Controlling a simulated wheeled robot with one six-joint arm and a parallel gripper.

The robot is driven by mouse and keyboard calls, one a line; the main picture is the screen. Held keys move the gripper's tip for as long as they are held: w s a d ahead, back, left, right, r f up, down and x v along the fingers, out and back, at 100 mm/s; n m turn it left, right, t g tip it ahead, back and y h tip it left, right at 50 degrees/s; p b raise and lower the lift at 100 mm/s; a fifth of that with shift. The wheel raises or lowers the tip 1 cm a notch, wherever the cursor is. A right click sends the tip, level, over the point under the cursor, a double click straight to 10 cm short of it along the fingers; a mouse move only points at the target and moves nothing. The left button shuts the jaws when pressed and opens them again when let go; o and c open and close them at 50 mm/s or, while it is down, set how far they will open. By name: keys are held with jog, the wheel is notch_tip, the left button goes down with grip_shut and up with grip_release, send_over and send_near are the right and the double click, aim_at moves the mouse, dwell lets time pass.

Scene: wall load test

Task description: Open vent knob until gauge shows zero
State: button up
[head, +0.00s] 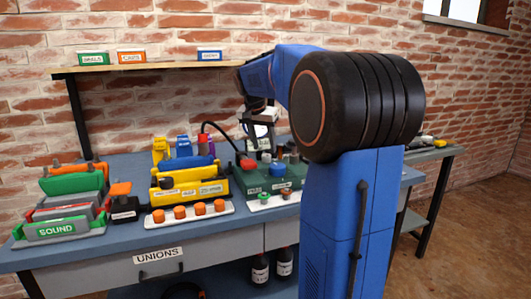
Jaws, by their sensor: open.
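A dark green test unit (255,184) stands on the blue bench, with a blue knob (278,168) on its front and a red part (248,162) at its left. A pale round face, apparently the gauge (262,131), shows above the unit; its reading is too small to make out. I cannot tell for sure which knob is the vent knob. My gripper (258,147) is open, pointing down over the back of the green unit, partly in front of the gauge. My arm hides what lies to the right of the unit.
A white strip with a green knob (264,197) lies before the unit. A yellow case (188,192) and a strip with several orange caps (181,212) stand to its left. A shelf (165,68) with labelled boxes hangs above.

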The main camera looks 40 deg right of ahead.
aim_at(266, 155)
jog(key=shift+x, duration=1.95)
jog(key=c, duration=1.1)
jog(key=shift+o, duration=0.2)
